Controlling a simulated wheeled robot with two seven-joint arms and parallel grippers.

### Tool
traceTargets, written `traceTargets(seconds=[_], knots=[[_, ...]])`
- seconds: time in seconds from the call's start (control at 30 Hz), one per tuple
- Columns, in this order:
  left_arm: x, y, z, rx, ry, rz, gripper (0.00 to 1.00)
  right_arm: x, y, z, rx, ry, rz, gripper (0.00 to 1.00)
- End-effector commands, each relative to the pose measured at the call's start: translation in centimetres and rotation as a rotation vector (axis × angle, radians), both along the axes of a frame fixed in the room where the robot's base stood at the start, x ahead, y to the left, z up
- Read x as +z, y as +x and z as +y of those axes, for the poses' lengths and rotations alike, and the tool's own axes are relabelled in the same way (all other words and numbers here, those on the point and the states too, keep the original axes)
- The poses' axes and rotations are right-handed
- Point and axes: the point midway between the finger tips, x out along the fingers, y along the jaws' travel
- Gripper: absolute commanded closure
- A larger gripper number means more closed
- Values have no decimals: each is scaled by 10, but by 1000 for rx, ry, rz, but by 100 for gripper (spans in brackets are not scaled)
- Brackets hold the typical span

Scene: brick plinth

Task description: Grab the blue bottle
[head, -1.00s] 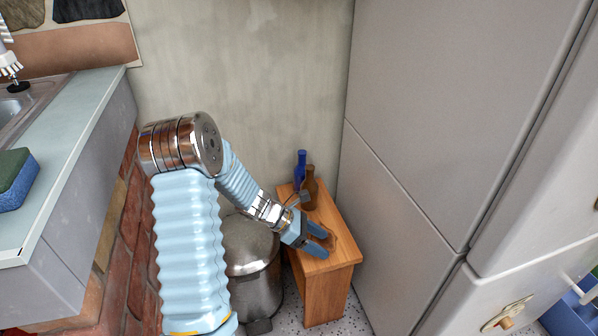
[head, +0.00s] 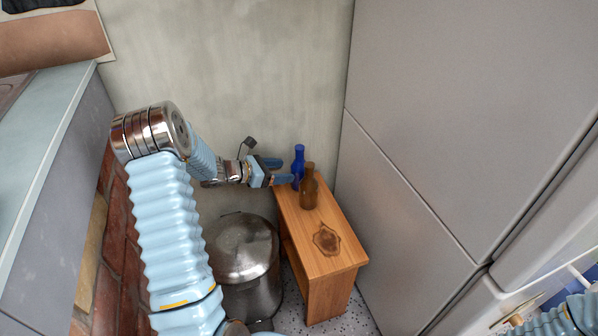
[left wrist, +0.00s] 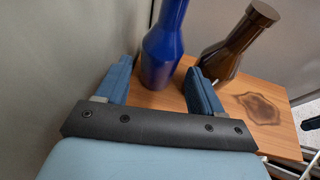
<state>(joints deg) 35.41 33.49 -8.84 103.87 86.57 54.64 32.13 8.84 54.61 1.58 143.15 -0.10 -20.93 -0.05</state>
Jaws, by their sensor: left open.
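The blue bottle (head: 298,163) stands upright at the far end of a small wooden stand (head: 303,241). A brown bottle (head: 309,190) stands just in front of it. My left gripper (head: 286,171) is open at the left of the blue bottle, its fingers pointing at it. In the left wrist view the blue bottle (left wrist: 162,55) shows just beyond and between the two fingertips (left wrist: 160,75), and the brown bottle (left wrist: 236,45) is to the right of the right finger. I cannot tell whether a finger touches the blue bottle.
A metal bin (head: 243,257) stands left of the stand. A tall grey cabinet (head: 420,130) rises close on the right, and the wall (head: 230,60) is behind. A counter (head: 45,130) on brick is at the left. The near part of the stand top is clear.

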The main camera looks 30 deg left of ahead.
Motion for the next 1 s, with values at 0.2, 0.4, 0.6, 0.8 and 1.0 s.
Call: traceTargets(seconds=[0.2,0.4,0.6,0.8,1.0], knots=[[-10,15,-11,-1,-2,2,33,2,0,0,0,1,1,57],[-25,38,-25,-1,1,2,33,5,0,1,0,1,1,57],[-29,44,-29,1,1,1,33,5,0,1,0,1,1,57],[-28,44,-28,1,2,0,47,5,0,1,0,1,1,57],[-28,44,-28,1,1,-1,75,5,0,1,0,1,1,57]])
